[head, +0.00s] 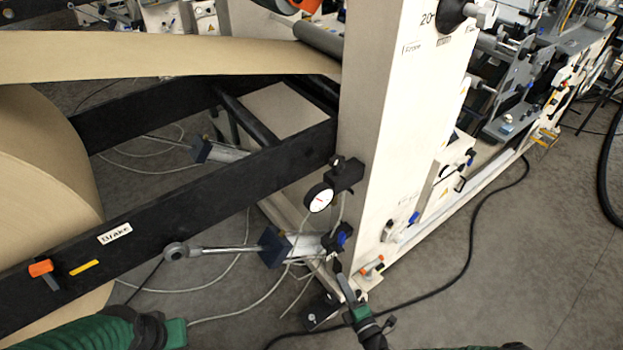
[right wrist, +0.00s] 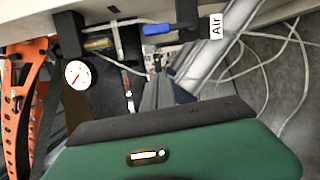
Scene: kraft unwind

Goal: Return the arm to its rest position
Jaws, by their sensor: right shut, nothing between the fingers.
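My right gripper (head: 342,272) is low in the middle of the head view, in front of the foot of the white machine frame (head: 385,130). Its dark, narrow fingers are together and hold nothing. In the right wrist view the gripper (right wrist: 155,85) points toward a valve with a blue handle (right wrist: 157,29) beside a label reading "Air" (right wrist: 216,26). I cannot tell whether the fingers touch anything. Part of my green left arm (head: 80,332) crosses the lower left corner of the head view; its gripper does not show.
A round gauge (head: 319,198) is mounted on the frame above my right gripper. A black beam marked "Brake" (head: 190,210) and a brown paper roll (head: 40,160) fill the left. A cylinder (head: 275,247) and pale hoses lie close by. Floor (head: 500,270) is open at right, crossed by a black cable.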

